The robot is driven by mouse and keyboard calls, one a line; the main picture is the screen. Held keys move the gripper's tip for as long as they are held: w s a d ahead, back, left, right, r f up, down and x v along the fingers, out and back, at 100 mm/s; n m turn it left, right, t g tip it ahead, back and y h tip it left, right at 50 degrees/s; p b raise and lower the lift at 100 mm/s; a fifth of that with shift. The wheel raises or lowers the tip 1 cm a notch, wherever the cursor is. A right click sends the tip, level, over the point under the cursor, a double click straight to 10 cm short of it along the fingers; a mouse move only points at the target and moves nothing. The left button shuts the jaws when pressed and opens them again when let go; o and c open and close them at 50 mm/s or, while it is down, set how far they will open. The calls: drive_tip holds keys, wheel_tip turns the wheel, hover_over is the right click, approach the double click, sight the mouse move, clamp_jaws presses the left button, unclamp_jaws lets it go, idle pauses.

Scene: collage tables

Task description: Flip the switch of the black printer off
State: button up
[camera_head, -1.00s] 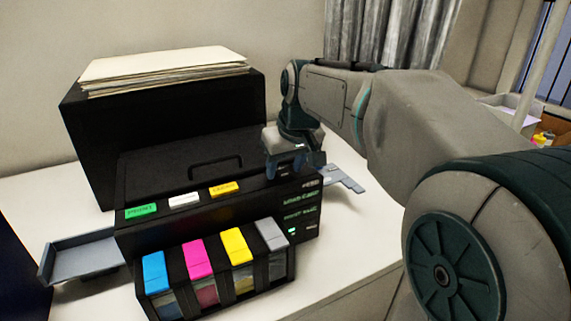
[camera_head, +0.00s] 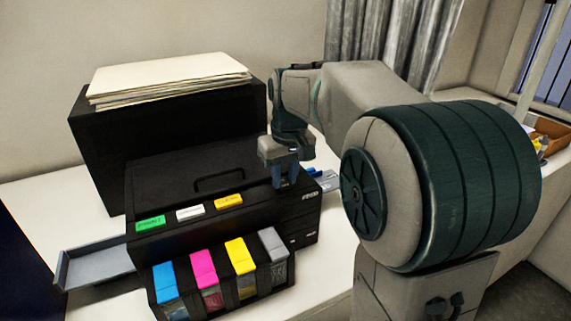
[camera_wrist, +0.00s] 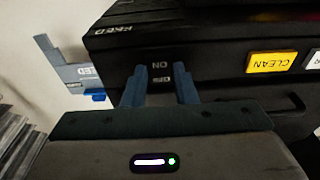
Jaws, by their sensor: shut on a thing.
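The black printer (camera_head: 185,178) stands on the white table, with green, white and yellow labels on its top. It fills the upper part of the wrist view (camera_wrist: 200,40), upside down. Its switch (camera_wrist: 160,72), marked ON and OFF, lies between my fingertips near the printer's right end. My gripper (camera_head: 284,184) points down at that end of the printer top, and its fingers also show in the wrist view (camera_wrist: 159,85). The fingers are shut on the switch, a small gap apart. The switch is hidden in the head view. No green display text is lit on the printer front.
Blue, magenta, yellow and grey ink tanks (camera_head: 222,270) stand in front. A grey tray (camera_head: 95,264) sticks out left. A black box (camera_head: 90,140) with paper (camera_head: 165,75) stands behind. A grey plate with a blue part (camera_wrist: 95,97) lies beyond the printer's right end.

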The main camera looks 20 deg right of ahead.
sight(288, 187)
drive_tip(key=shift+w, duration=0.1)
idle(0.3)
drive_tip(key=o, duration=1)
drive_tip(key=shift+s+d+r, duration=0.1)
drive_tip(key=shift+s+r, duration=0.15)
drive_tip(key=shift+r, duration=2.05)
drive_tip(key=shift+s+r, duration=0.2)
drive_tip(key=shift+r, duration=2.15)
drive_tip(key=shift+s+d+r, duration=0.1)
drive_tip(key=shift+s+r, duration=0.15)
drive_tip(key=shift+r, duration=2.05)
drive_tip(key=shift+s, duration=0.1)
